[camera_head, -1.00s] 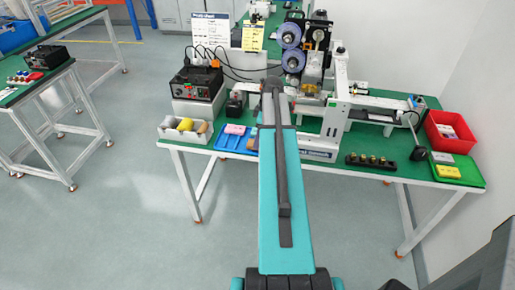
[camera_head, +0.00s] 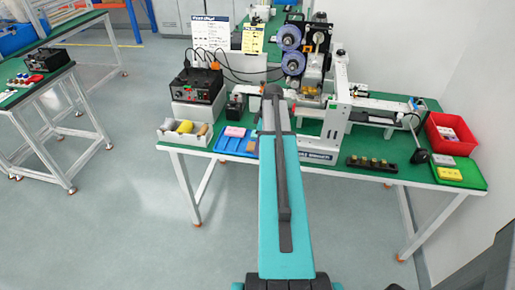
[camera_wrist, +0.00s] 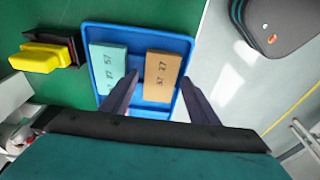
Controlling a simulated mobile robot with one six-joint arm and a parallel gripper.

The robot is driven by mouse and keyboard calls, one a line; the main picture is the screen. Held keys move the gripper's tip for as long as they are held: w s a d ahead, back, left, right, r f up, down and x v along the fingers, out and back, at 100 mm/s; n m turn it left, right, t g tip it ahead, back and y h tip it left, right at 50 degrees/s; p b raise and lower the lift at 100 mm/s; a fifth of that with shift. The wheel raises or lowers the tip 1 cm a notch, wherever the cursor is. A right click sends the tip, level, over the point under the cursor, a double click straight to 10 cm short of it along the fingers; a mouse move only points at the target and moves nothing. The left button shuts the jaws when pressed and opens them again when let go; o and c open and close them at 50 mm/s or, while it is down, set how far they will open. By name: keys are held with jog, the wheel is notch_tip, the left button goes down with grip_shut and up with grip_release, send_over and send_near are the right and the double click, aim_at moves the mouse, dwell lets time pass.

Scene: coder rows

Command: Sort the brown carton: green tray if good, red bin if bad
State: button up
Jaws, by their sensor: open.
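The brown carton (camera_wrist: 163,75) lies in a blue tray (camera_wrist: 140,32), with dark printed marks on its top. Part of it also shows in the head view (camera_head: 251,147), in the tray's front right beside my arm. In the wrist view my gripper (camera_wrist: 160,85) is open, one finger on each side of the brown carton's lower half. I cannot tell its height above the tray. The green tray (camera_head: 473,179) and red bin (camera_head: 441,121) stand at the table's right end. My arm hides the gripper in the head view.
A mint carton (camera_wrist: 110,68) lies left of the brown one in the wrist view, close to the left finger. A pink carton (camera_head: 235,131) shares the blue tray. A white box (camera_head: 172,137) stands left of it. Yellow and grey cartons (camera_head: 449,173) occupy the green tray.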

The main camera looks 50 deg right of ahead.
jog(key=shift+c, duration=0.2)
jog(key=c, duration=0.6)
jog(key=shift+c, duration=0.2)
jog(key=shift+r, duration=0.1)
jog(key=shift+r+p, duration=1.35)
jog(key=shift+r, duration=1.05)
